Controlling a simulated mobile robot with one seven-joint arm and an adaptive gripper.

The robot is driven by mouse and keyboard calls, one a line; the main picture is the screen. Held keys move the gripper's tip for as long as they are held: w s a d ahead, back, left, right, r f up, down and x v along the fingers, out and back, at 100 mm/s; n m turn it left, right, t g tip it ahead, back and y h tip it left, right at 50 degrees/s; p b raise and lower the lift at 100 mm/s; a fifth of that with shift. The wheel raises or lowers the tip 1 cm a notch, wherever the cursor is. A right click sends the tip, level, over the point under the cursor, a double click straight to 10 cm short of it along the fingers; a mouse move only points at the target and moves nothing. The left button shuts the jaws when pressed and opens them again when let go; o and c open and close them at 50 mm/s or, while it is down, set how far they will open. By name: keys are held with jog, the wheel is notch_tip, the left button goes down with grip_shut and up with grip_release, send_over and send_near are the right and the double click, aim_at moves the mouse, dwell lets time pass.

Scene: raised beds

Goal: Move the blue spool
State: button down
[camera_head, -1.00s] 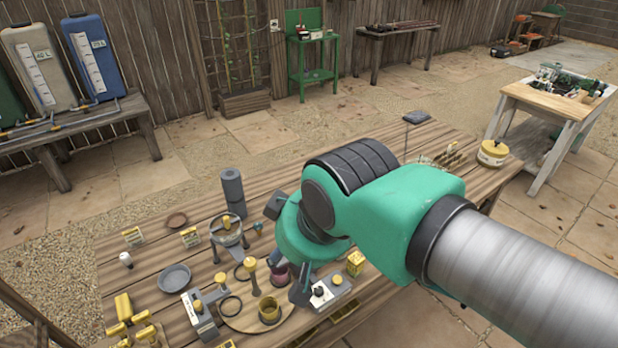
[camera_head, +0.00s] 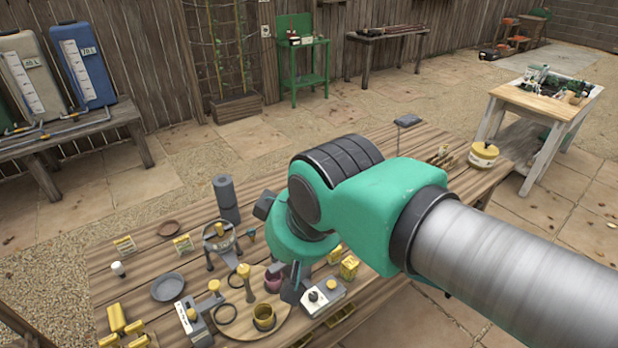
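I cannot make out a thing that is clearly a blue spool. A blue-grey upright cylinder (camera_head: 227,202) stands on the wooden table (camera_head: 140,275), left of my wrist. My gripper (camera_head: 285,287) points down over the near part of the table, below my green wrist.
Around the gripper are a round wooden board with a yellow cup (camera_head: 264,317), a grey stand with a ring top (camera_head: 220,238), a grey dish (camera_head: 167,287) and yellow blocks (camera_head: 116,318). A yellow-lidded tub (camera_head: 483,154) stands at the table's far right end.

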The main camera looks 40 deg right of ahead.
jog(key=w+d+r+n+g+p, duration=0.15)
jog(key=w+d+r, duration=0.3)
jog(key=w, duration=0.55)
jog(key=w+d+r+n+p, duration=0.25)
jog(key=w+r, duration=0.25)
jog(key=w, duration=0.4)
jog(key=w+d+f+n+g+p, duration=0.1)
jog(key=w+d+n+p, duration=0.1)
jog(key=w+d, duration=0.55)
jog(key=w+d+f+n+g+p, duration=0.1)
jog(key=w+d+n, duration=0.3)
jog(key=w, duration=0.7)
jog(key=w+d+f+n+p, duration=0.2)
jog(key=w+d+f, duration=0.45)
jog(key=d, duration=0.25)
jog(key=w+d+f+n+p, duration=0.1)
jog(key=w+d+f+p, duration=0.1)
jog(key=w+d+f, duration=0.6)
jog(key=w+d+f+n+g+p, duration=0.1)
jog(key=d+f+n+g+p, duration=0.1)
jog(key=d+f, duration=1.4)
notch_tip(320, 180, down, 3)
jog(key=n+p, duration=0.1)
jog(key=n, duration=0.1)
jog(key=shift+w+d+r+n, duration=0.15)
jog(key=shift+d+r+n, duration=0.05)
jog(key=shift+d+n, duration=0.2)
